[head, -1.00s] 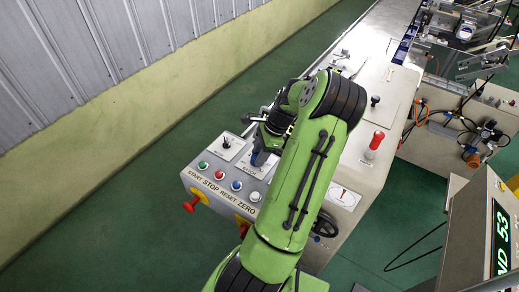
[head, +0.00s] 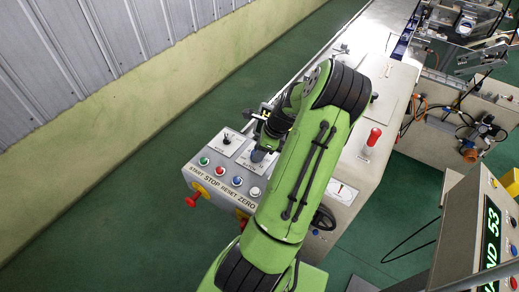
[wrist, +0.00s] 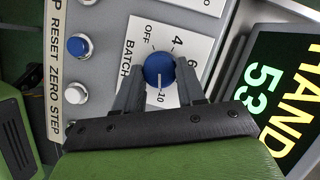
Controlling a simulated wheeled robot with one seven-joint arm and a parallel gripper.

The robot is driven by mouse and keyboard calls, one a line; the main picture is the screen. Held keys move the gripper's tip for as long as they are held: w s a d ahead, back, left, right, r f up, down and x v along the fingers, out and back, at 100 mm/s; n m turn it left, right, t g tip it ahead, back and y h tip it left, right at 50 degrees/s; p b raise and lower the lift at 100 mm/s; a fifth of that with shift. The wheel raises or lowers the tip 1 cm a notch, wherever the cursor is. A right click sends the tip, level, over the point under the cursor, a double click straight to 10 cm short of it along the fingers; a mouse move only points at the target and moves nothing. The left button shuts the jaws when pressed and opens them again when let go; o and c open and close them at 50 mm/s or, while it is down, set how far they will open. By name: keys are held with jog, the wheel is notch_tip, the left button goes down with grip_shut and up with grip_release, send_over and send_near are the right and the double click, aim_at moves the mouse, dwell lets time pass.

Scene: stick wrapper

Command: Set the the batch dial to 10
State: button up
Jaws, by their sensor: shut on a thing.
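The batch dial is a blue round knob (wrist: 159,69) on a white plate marked BATCH, OFF, 4, 6 and 10 in the wrist view. Its white pointer line points down in the picture, toward the 10 mark. My gripper (wrist: 160,84) has one dark finger on each side of the knob and is shut on it. Any mark between 6 and 10 is hidden by the right finger.
A row of START, STOP, RESET and ZERO buttons (head: 221,171) lies along the panel's front edge. Another dial plate (head: 226,142) sits left of the batch dial. A display reading HAND 53 (wrist: 275,85) stands beside the panel.

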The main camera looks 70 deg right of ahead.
jog(key=o, duration=1.1)
jog(key=shift+c, duration=0.2)
jog(key=p+v, duration=0.1)
jog(key=v, duration=1.4)
jog(key=shift+r+p, duration=0.35)
jog(key=shift+r, duration=0.05)
jog(key=shift+s, duration=0.1)
